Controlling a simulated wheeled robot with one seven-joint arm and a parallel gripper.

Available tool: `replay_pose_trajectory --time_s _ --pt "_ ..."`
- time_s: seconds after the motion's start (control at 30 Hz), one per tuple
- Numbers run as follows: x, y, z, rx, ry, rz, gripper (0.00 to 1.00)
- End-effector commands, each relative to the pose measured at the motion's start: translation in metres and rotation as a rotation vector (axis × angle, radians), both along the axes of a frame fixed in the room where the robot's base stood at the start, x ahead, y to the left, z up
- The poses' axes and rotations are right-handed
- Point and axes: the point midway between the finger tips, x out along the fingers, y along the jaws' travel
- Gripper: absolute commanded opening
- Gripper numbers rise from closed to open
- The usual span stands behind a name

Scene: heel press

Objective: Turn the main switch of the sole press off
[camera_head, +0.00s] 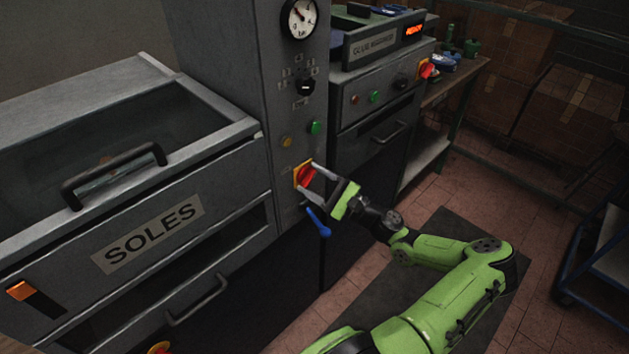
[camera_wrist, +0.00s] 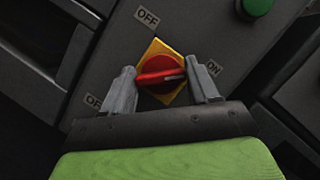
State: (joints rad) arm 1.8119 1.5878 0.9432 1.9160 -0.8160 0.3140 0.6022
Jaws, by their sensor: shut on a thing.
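The main switch (camera_head: 304,175) is a red rotary knob on a yellow plate, low on the front of the grey press column. In the wrist view the red knob (camera_wrist: 160,70) lies crosswise, with a pale mark at its right end toward the ON label (camera_wrist: 214,68). An OFF label (camera_wrist: 147,18) is above it, and a partly hidden label reading "OF" (camera_wrist: 93,101) is at lower left. My gripper (camera_head: 309,180) is at the switch, with one finger at each end of the knob, shut on it; the fingers also show in the wrist view (camera_wrist: 160,66).
A green button (camera_head: 316,127) and a yellow one (camera_head: 286,142) sit above the switch. A blue-handled lever (camera_head: 318,222) hangs just below my gripper. The SOLES cabinet (camera_head: 150,235) stands left. A second machine to the right has its own red-yellow switch (camera_head: 425,69).

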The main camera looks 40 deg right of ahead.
Motion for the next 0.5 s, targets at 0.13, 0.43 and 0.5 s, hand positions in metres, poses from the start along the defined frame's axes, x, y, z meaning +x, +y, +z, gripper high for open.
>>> replay_pose_trajectory --time_s 0.13,0.43,0.5 --pt "-0.0001 0.0001 -0.0002 -0.009 0.000 0.000 0.29" --pt "-0.0001 -0.0003 0.0003 -0.130 -0.001 0.001 0.29" --pt "0.0000 -0.0002 0.0002 -0.181 -0.001 0.001 0.29"
